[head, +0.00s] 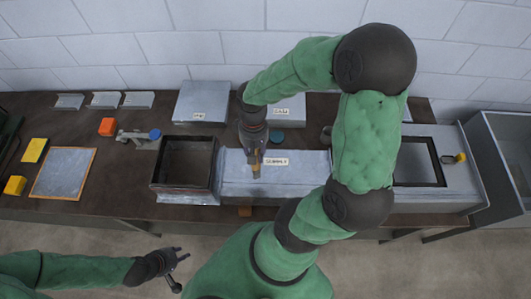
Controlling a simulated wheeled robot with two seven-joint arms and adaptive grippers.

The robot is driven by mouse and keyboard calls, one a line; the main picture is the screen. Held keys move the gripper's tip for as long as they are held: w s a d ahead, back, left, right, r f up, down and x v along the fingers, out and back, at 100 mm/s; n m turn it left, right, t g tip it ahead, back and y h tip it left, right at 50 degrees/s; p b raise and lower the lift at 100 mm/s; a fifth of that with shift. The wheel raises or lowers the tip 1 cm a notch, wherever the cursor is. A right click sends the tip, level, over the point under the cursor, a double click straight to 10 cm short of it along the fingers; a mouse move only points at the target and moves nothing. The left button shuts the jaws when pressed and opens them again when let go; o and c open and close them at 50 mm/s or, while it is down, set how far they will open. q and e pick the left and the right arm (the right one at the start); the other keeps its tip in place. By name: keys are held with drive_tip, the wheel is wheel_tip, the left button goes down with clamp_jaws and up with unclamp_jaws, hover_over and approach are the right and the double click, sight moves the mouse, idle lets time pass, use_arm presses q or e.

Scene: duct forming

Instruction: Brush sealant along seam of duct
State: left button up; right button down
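A grey metal duct (300,180) lies along the front of the dark bench, partly behind my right arm. Its seam is too small to tell apart. My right gripper (255,158) points down over the duct's top, left of a small white label (275,161). It appears shut on a tan brush (257,168), whose lower end is at or just above the duct surface; contact cannot be told. My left gripper (176,258) is at the lower left, in front of the bench, with its fingers apart and empty.
A dark-framed open box (184,163) adjoins the duct's left end. A dark square frame (418,162) is on its right part. Orange (107,126) and yellow (35,150) blocks and a framed panel (64,172) lie left.

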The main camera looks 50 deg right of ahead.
drive_tip(key=w+a+f+b, duration=0.4)
drive_tip(key=w+a+f, duration=0.1)
drive_tip(key=w, duration=0.3)
drive_tip(key=shift+a, duration=0.85)
drive_tip(key=shift+f+b, duration=0.5)
drive_tip(key=shift+f, duration=0.15)
idle(0.9)
drive_tip(key=shift+s, duration=0.1)
drive_tip(key=shift+s+d+r, duration=0.15)
drive_tip(key=shift+s+d, duration=0.8)
drive_tip(key=shift+s, duration=0.15)
